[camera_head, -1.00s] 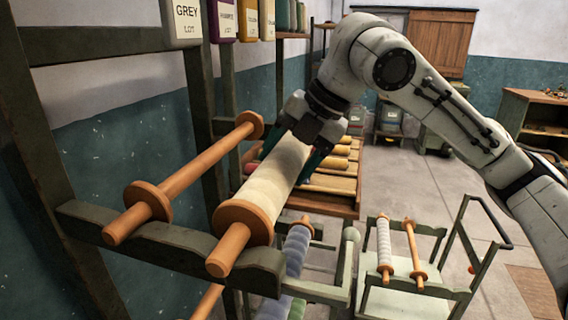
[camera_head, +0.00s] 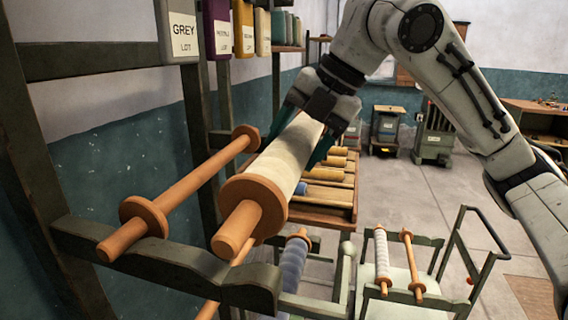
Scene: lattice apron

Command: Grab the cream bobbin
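The cream bobbin (camera_head: 284,161) has a cream wound body with orange-brown wooden flanges and a wooden spindle end that points toward me. My gripper (camera_head: 302,136) reaches down on it from above, with teal fingers on either side of the cream body toward its far end. It is shut on the bobbin. The near spindle end hangs above the green rack rail (camera_head: 165,258), with the notch in the rail showing below it. The bobbin's far end is hidden behind my gripper.
An empty wooden spindle (camera_head: 187,189) lies on the rack just left of the bobbin. A grey-blue bobbin (camera_head: 293,262) sits lower down. A green cart (camera_head: 404,278) with a whitish bobbin (camera_head: 382,259) and a bare spindle (camera_head: 411,264) stands right. Open floor lies beyond it.

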